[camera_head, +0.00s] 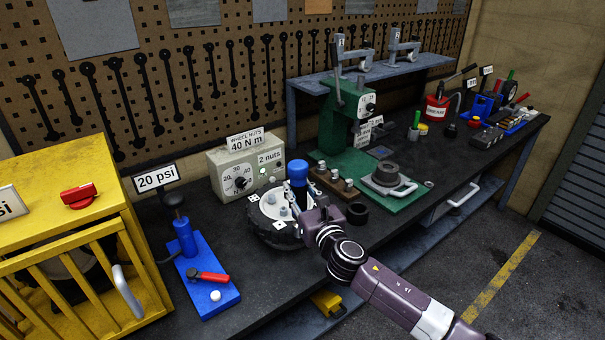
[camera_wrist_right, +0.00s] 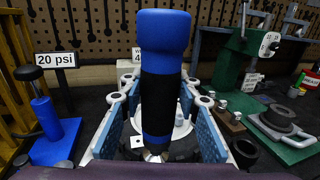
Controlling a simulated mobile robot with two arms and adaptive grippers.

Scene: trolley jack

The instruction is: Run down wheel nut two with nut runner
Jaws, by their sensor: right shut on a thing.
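My right gripper (camera_head: 296,192) is shut on the blue-and-black nut runner (camera_head: 298,171). The runner stands upright over the wheel (camera_head: 262,234), which lies flat on the bench with a white face and dark tyre. In the right wrist view the runner (camera_wrist_right: 163,75) fills the middle between the two blue-padded fingers (camera_wrist_right: 162,100). Its silver tip points down at the wheel; whether it touches a nut is hidden. A silver nut (camera_head: 285,212) shows on the wheel face. The wheel nuts box (camera_head: 243,172) reads 40 N m and 2 nuts, with a green light. My left gripper is out of view.
A brown block with silver nuts (camera_head: 331,182) and a green press (camera_head: 340,125) stand right of the wheel. A black ring (camera_head: 357,213) lies nearby. A blue pump (camera_head: 207,273) and yellow cage (camera_head: 75,240) stand left. Bare bench lies between pump and wheel.

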